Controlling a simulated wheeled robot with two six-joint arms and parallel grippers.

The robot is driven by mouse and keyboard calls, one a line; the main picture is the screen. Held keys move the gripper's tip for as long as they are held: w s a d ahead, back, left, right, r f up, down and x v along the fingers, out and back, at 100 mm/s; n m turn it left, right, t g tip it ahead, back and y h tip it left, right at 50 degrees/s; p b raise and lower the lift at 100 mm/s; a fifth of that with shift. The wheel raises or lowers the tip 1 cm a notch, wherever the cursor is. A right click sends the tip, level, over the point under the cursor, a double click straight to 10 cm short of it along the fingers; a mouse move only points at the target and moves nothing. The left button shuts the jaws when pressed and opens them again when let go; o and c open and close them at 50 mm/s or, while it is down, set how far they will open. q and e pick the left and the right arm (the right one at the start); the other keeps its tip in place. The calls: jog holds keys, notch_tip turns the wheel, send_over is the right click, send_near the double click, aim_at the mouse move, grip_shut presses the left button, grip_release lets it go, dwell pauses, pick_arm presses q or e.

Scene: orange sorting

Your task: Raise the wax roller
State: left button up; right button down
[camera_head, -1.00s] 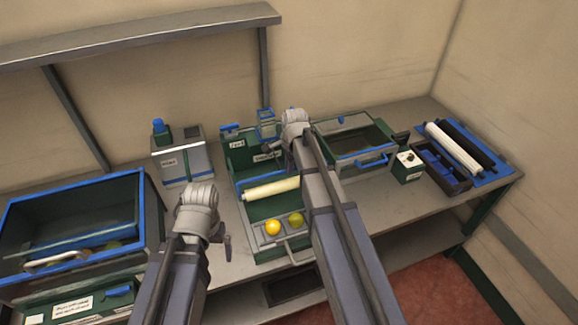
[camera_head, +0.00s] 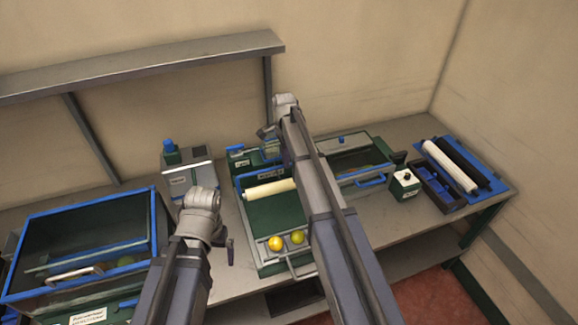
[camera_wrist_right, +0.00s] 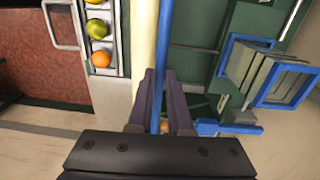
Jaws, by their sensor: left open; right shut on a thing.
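The wax roller (camera_head: 270,189) is a cream cylinder lying across the green machine (camera_head: 262,222) at the centre, near its back panel. In the right wrist view the roller (camera_wrist_right: 145,40) runs just left of my fingers. My right gripper (camera_wrist_right: 161,84) is shut on a thin blue bar (camera_wrist_right: 166,45) that runs beside the roller. In the head view my right arm covers the roller's right end and hides the fingertips. My left gripper (camera_head: 230,250) is open and empty, left of the machine's front; its fingers are mostly hidden.
A yellow fruit (camera_head: 275,243) and a greenish one (camera_head: 297,237) sit in the front tray. A blue-edged bin (camera_head: 155,225) stands left. On the right are a small control box (camera_head: 404,183) and a blue tray (camera_head: 497,189) holding spare cream (camera_head: 449,165) and black rollers.

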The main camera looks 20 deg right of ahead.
jog(key=w+r+p, duration=0.2)
jog(key=w+r, duration=0.1)
jog(key=w, duration=0.2)
jog(key=shift+w, duration=0.4)
jog(key=shift+w+a, duration=0.1)
jog(key=c, duration=1.2)
grip_release()
jog(key=o, duration=0.4)
jog(key=shift+w+f, duration=0.1)
jog(key=shift+w, duration=0.05)
jog(key=shift+c, duration=0.2)
jog(key=shift+s, duration=0.25)
